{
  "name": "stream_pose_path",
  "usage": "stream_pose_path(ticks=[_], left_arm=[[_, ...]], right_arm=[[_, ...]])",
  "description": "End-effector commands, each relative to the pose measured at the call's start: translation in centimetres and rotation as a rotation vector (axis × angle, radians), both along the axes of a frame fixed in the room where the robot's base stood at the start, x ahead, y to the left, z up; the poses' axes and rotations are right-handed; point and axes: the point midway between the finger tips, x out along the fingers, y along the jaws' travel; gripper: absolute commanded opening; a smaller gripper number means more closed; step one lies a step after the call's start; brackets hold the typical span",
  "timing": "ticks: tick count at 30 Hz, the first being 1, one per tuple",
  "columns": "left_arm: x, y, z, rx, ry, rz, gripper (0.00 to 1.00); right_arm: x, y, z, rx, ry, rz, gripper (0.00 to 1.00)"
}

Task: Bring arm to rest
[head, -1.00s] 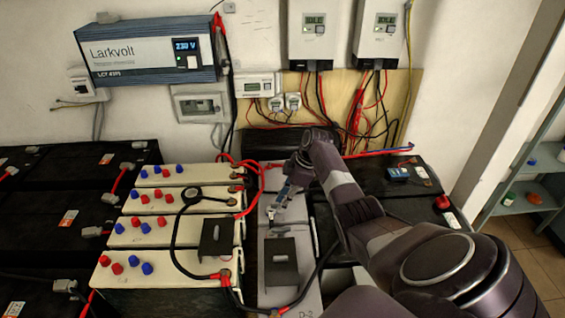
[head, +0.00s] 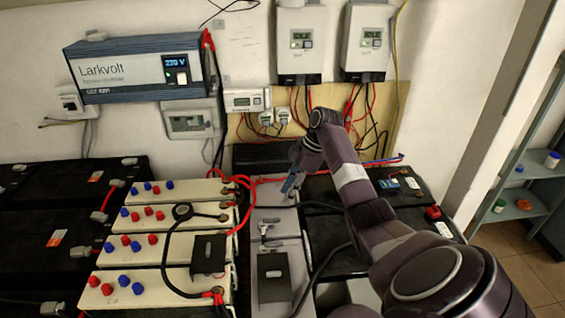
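My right arm (head: 383,230) reaches in from the lower right and bends over the batteries. Its gripper (head: 288,186) points down above the far end of the grey battery block (head: 286,232). A narrow bluish part shows at the fingertips; whether it belongs to the gripper or is held, I cannot tell. The finger opening is too small and dark to judge. A grey terminal clamp (head: 265,228) sits on the grey block, apart from the gripper. My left gripper is not in view.
Cream batteries (head: 152,245) with red and blue caps stand left of the grey block, with a black cable and red leads across them. Black batteries (head: 318,228) lie under my arm. A Larkvolt unit (head: 135,68) and two white inverters (head: 303,40) hang on the wall. Shelves (head: 520,205) stand right.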

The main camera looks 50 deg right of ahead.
Motion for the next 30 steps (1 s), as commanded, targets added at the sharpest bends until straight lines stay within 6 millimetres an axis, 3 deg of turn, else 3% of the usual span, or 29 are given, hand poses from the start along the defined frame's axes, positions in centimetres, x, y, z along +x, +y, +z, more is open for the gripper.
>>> stream_pose_path(ticks=[20, 23, 30], left_arm=[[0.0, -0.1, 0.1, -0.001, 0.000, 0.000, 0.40], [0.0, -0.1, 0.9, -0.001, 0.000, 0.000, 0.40], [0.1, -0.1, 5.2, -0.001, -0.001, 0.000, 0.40]], right_arm=[[-0.1, -0.2, 0.6, -0.001, -0.001, 0.000, 0.26], [-0.1, -0.2, 1.4, 0.000, -0.002, 0.001, 0.26], [-0.1, -0.2, 5.7, -0.001, -0.001, 0.000, 0.26]])
